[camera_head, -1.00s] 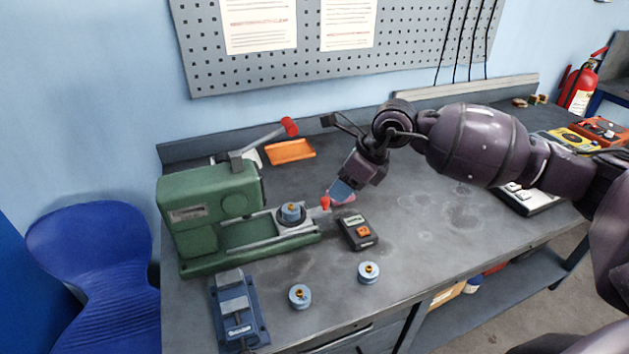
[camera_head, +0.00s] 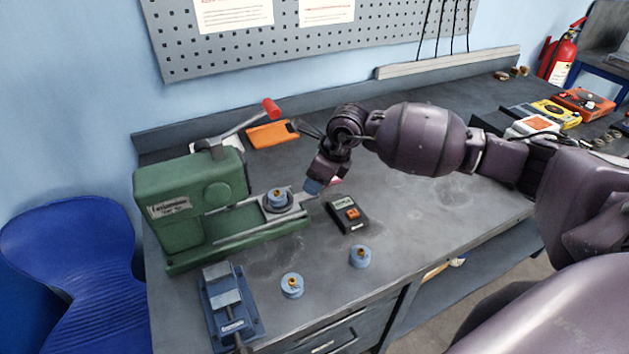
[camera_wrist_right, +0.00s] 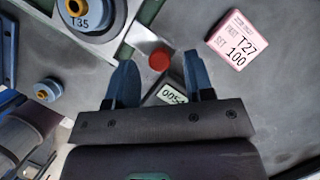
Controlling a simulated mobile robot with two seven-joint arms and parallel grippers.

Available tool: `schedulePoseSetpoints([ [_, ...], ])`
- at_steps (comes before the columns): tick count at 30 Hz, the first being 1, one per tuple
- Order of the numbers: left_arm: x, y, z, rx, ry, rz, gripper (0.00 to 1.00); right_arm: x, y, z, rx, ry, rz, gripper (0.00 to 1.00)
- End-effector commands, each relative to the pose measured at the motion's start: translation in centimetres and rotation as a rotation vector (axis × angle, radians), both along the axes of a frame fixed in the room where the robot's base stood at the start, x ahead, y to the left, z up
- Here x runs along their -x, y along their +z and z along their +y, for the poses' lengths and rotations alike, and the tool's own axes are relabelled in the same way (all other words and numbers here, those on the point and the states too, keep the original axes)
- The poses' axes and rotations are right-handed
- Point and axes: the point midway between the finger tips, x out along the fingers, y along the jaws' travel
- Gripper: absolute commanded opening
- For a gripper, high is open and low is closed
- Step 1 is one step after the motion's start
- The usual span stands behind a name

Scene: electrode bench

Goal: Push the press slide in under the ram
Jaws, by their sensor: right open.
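The green press (camera_head: 190,200) stands at the left of the bench. Its slide (camera_head: 262,221) sticks out to the right of the press body, with a blue-rimmed round piece (camera_head: 277,198) seated on it. In the right wrist view this piece (camera_wrist_right: 88,14) is marked T35. The slide's red knob (camera_wrist_right: 159,59) lies just beyond and between the fingertips of my right gripper (camera_wrist_right: 160,80). My right gripper (camera_head: 313,187) is open and empty at the slide's outer end, hiding the knob in the head view. Contact cannot be told. My left gripper is out of view.
A dark meter (camera_head: 347,214) lies just right of the slide end. A pink card (camera_wrist_right: 239,40) marked T27 is close by. Two loose round pieces (camera_head: 291,286) (camera_head: 360,257) and a blue vise (camera_head: 230,305) stand in front. An orange tray (camera_head: 272,135) is behind.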

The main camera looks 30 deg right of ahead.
Motion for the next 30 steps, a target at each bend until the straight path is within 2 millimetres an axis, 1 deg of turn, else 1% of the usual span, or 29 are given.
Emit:
schedulePoseSetpoints([
  [3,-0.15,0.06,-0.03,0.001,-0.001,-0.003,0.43,-0.24,-0.76,0.24,-0.001,-0.001,0.001,0.48],
  [6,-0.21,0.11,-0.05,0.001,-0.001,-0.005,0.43,-0.31,-1.01,0.29,0.0,-0.001,0.0,0.48],
  [14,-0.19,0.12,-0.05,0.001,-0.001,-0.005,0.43,-0.32,-1.05,0.3,0.0,0.0,0.0,0.48],
  [15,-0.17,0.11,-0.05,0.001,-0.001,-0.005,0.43,-0.32,-1.05,0.3,0.0,0.0,0.0,0.42],
  [23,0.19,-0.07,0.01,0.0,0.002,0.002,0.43,-0.32,-1.04,0.3,0.0,0.0,0.0,0.02],
  [24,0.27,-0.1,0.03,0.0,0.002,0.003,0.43,-0.32,-1.04,0.3,0.0,0.0,0.0,0.0],
  [30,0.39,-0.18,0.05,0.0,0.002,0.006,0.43,-0.34,-1.03,0.54,-0.001,0.0,0.0,0.0],
])
